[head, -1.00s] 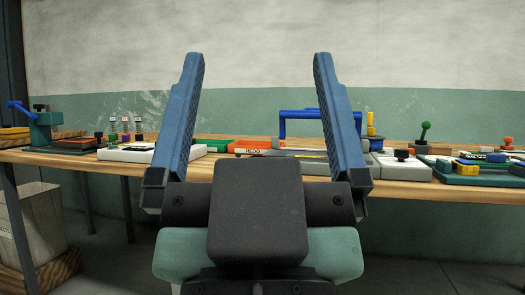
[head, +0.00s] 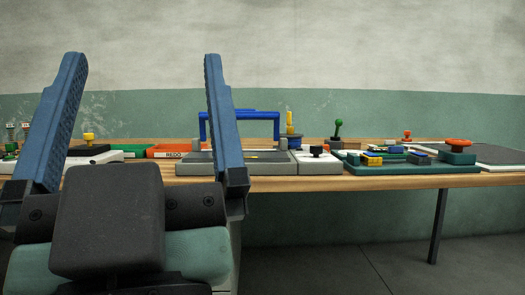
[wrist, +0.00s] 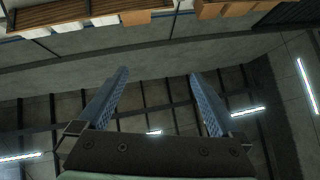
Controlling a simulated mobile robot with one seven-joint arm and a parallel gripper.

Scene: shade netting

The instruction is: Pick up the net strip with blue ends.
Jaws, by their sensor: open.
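My gripper (head: 142,60) is open and empty, its two blue fingers pointing up at the left of the head view, in front of the bench. It also shows in the wrist view (wrist: 158,73), with nothing between the fingers. A dark green tray (head: 350,169) on the right part of the bench holds several small flat pieces. A blue-ended piece (head: 418,158) and yellow-and-blue pieces (head: 372,159) show there. They are too small for me to tell which is the net strip with blue ends. The gripper is well to the left of this tray and apart from it.
The wooden bench (head: 345,183) runs across the view. A blue frame (head: 262,114) stands behind my right finger. The floor before the bench at right is clear.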

